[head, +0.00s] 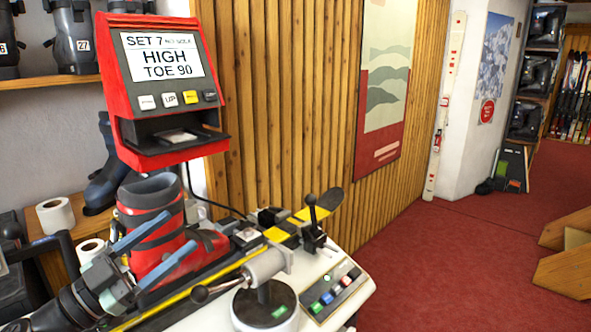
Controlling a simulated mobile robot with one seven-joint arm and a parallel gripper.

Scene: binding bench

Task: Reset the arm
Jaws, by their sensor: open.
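My gripper (181,231) reaches in from the lower left, its two blue fingers pointing up and to the right. The fingers are apart, so it is open. They overlap the red ski boot (155,222) with the dark cuff in the picture. I cannot tell whether they touch it. The boot stands upright on the binding bench (338,293), its toe pointing right. My gripper and wrist hide part of its lower shell.
A red display unit (162,95) reading "HIGH TOE 90" stands above the bench. A black-knobbed lever (312,222), a metal cylinder on a round base (265,303) and a button panel (332,289) lie right of the boot. Red carpet (430,270) is open at right.

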